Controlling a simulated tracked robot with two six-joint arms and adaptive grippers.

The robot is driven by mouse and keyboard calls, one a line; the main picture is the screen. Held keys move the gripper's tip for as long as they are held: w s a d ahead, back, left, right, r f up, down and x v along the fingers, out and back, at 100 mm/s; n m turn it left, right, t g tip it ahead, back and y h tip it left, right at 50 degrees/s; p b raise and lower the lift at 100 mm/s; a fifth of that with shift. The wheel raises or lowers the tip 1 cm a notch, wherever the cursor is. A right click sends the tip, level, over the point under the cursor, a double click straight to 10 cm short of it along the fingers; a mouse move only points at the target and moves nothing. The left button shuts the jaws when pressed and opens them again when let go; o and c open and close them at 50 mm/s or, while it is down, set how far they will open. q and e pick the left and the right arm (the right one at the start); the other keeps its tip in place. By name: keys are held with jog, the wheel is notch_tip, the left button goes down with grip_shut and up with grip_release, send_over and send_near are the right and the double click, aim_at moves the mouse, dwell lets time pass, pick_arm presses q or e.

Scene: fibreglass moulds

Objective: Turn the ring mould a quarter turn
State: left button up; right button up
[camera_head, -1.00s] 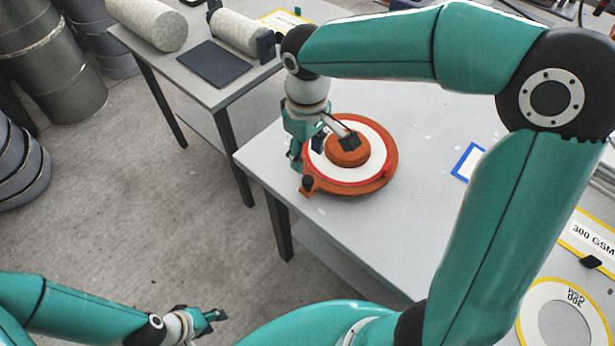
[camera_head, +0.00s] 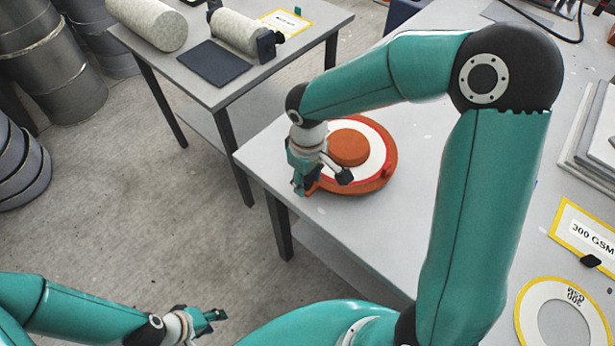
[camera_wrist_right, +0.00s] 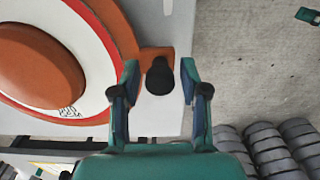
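The ring mould (camera_head: 383,178) lies flat near the left front edge of the grey table. It has an orange rim, a white ring with a red edge, and a raised orange hub (camera_head: 349,147). In the right wrist view, an orange tab (camera_wrist_right: 155,55) with a black knob (camera_wrist_right: 160,77) sticks out from its rim. My right gripper (camera_head: 322,184) is open over the mould's near-left edge. In its wrist view the knob shows between the two fingers, apart from both. In the head view the gripper hides the knob. My left gripper (camera_head: 213,318) is low at the bottom, away from the table.
A side table (camera_head: 182,82) with rolls and a dark mat stands at the back left. Signs and a white ring template (camera_head: 532,300) lie at right.

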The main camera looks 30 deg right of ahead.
grip_shut()
jog(key=shift+w, duration=0.15)
